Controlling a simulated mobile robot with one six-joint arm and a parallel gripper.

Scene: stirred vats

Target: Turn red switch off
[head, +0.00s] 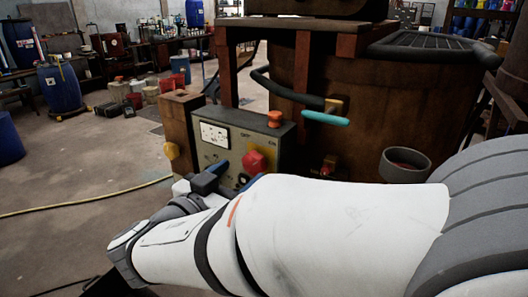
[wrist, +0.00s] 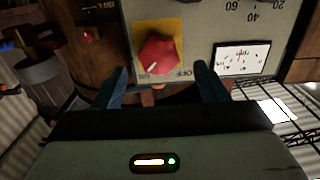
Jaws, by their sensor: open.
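The red switch (head: 256,161) is a red knob on the front of a grey-green control box (head: 213,157). In the wrist view the red switch (wrist: 159,54) sits on a yellow plate, with "ON" and "OFF" lettering beside it. My gripper (wrist: 162,78) is open, its two blue fingers pointing at the panel, one on each side just below the knob. I cannot tell whether they touch it. In the head view my gripper (head: 236,172) is low in front of the box, partly hidden by my arm.
A white gauge (head: 214,134) is on the panel, and an orange button (head: 274,118) is on top of the box. A large brown vat (head: 345,100) stands behind, with a teal-tipped handle (head: 325,118). A yellow hose (head: 90,203) lies on the open floor at left.

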